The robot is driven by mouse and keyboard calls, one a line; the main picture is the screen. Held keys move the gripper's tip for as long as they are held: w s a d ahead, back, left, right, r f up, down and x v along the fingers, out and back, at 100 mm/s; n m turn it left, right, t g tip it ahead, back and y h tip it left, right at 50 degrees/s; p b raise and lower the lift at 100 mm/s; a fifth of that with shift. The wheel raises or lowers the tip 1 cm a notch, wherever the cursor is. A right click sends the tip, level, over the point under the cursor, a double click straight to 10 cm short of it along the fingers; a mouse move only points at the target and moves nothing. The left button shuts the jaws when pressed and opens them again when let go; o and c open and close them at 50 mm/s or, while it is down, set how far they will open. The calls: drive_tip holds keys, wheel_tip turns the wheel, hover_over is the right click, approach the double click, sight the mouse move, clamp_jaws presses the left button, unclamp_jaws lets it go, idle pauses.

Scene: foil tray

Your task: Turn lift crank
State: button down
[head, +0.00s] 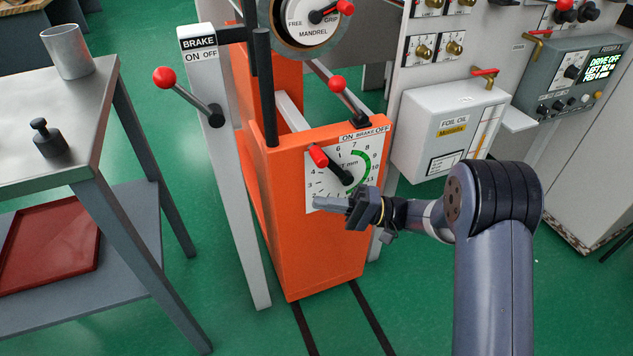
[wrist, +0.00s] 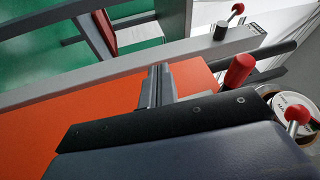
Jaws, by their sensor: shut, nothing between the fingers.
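The lift crank (head: 331,165) is a short black arm with a red grip on a white numbered dial (head: 357,158). The dial sits on the front of the orange lift body (head: 300,245). The red grip points to the upper left, near the 5 or 6 marks. My gripper (head: 322,201) is in front of the dial's lower left, below the red grip and apart from it. Its fingers are together and empty. In the wrist view the fingers (wrist: 157,75) lie over the orange face, and a red grip (wrist: 238,70), apparently the crank's, stands to their right.
A brake lever with a red ball (head: 165,77) is on the grey post at left. Another red-balled lever (head: 337,84) rises above the orange body. The mandrel dial (head: 305,25) is higher up. A foil oil box (head: 445,122) stands to the right, and a metal table (head: 60,110) to the left.

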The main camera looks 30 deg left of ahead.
drive_tip(key=s+f+n+t+h+p, duration=0.1)
drive_tip(key=s+f+n+t+h, duration=0.4)
drive_tip(key=f, duration=0.4)
drive_tip(key=s+f+n+t+h+p, duration=0.1)
drive_tip(key=s+f+n+t+h, duration=0.25)
drive_tip(key=f+t+h, duration=0.45)
drive_tip(key=s+d+r+n+t+y, duration=0.15)
drive_tip(key=r+n+t+y, duration=0.4)
drive_tip(key=r, duration=0.65)
drive_tip(key=s+r+n+t+y, duration=0.25)
drive_tip(key=r+n+t, duration=0.5)
drive_tip(key=r, duration=0.45)
drive_tip(key=w+a+r+b, duration=0.1)
drive_tip(key=w+a, duration=0.1)
drive_tip(key=w, duration=0.3)
drive_tip(key=w+a+r+g+b, duration=0.1)
drive_tip(key=w+a, duration=0.1)
drive_tip(key=w, duration=0.2)
drive_tip(key=shift+w+r+n+h+b, duration=0.25)
drive_tip(key=shift+w+n+h+b, duration=0.1)
drive_tip(key=shift+w+h+b, duration=0.05)
